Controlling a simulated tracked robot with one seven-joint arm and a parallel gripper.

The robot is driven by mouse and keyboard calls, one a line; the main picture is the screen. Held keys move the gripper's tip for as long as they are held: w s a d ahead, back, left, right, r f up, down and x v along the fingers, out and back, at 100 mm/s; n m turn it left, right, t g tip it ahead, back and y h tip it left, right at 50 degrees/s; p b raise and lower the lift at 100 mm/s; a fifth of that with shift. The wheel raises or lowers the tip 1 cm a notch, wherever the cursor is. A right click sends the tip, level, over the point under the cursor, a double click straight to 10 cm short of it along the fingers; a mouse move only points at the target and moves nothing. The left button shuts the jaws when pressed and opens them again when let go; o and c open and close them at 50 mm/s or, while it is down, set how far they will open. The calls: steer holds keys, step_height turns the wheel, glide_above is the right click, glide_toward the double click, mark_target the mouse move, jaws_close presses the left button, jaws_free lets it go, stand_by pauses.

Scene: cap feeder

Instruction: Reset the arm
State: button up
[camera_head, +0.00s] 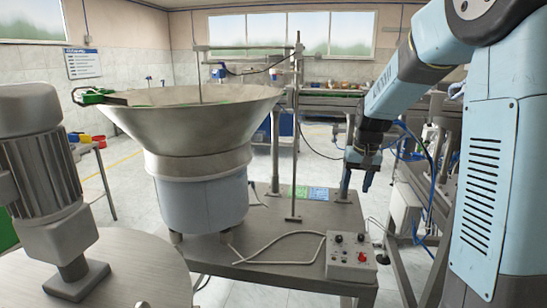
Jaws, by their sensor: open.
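My gripper (358,178) hangs from my blue arm at the right of the middle, its fingers pointing down. It is open and seems empty; the gap between its fingers is hard to make out at this angle. It is to the right of the feeder bowl, in front of or above the right end of the grey stand. The feeder bowl (195,130) is a wide metal cone on a pale blue drum (203,203).
A control box (351,257) with a red knob and a cable sits on the front right of the grey stand (265,245). A thin upright pole (296,130) rises behind it. A grey motor (45,165) stands at the left. Open floor shows behind.

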steer(key=s+r+t, duration=0.2)
steer(key=s+r, duration=0.2)
steer(key=s, duration=1)
steer(key=s+r+n+t, duration=0.1)
steer(key=s+r, duration=0.4)
steer(key=s, duration=0.9)
steer(key=shift+s+a+t+h, duration=0.4)
steer(key=shift+a+t, duration=0.05)
steer(key=shift+t, duration=0.05)
